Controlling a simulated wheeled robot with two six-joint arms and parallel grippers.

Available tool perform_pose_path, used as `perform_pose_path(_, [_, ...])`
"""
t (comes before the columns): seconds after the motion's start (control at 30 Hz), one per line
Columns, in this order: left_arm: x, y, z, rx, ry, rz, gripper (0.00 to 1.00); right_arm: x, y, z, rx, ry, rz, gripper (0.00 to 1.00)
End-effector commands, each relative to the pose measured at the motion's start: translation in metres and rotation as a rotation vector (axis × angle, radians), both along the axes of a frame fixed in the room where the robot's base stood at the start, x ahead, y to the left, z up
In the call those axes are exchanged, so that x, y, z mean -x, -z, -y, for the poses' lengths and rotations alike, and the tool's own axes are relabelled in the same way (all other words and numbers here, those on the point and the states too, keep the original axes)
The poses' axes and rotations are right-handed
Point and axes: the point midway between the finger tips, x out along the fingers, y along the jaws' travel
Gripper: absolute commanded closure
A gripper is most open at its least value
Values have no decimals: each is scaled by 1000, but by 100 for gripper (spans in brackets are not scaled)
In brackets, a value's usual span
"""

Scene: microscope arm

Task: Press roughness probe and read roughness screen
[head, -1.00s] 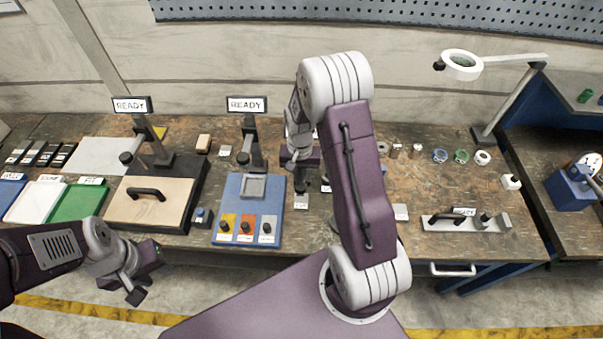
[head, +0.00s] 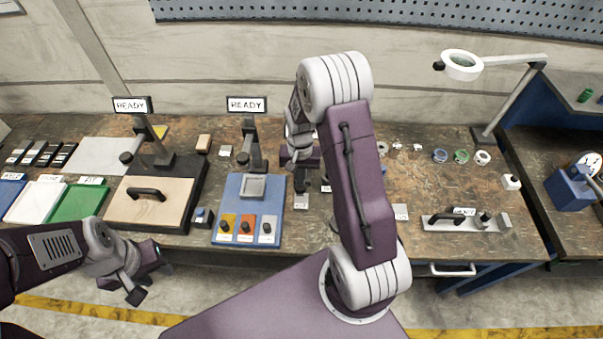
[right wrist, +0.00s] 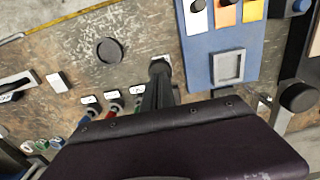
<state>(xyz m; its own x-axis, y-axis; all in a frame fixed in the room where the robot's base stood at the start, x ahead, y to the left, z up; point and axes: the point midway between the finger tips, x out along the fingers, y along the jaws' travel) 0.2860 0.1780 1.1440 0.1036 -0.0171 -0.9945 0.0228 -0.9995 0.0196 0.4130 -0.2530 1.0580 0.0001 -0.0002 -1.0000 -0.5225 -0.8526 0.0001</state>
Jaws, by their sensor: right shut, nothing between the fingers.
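Two small screens reading READY stand at the back, a left one (head: 131,104) and a middle one (head: 246,104). I cannot read which belongs to the roughness probe.
A black base with a wooden block and handle (head: 150,202) stands left of the blue board. A magnifier lamp (head: 461,65) and a handled metal plate (head: 463,223) are at the right. My right arm hides the bench centre.

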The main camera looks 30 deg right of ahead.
Motion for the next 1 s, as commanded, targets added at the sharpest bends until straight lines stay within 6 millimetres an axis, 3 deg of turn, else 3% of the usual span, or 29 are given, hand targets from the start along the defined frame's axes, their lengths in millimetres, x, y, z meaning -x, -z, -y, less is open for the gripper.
perform_pose_path(1.0, [0, 35, 0, 0, 0, 0, 64, 0, 48, 0, -1, 0, -1, 100])
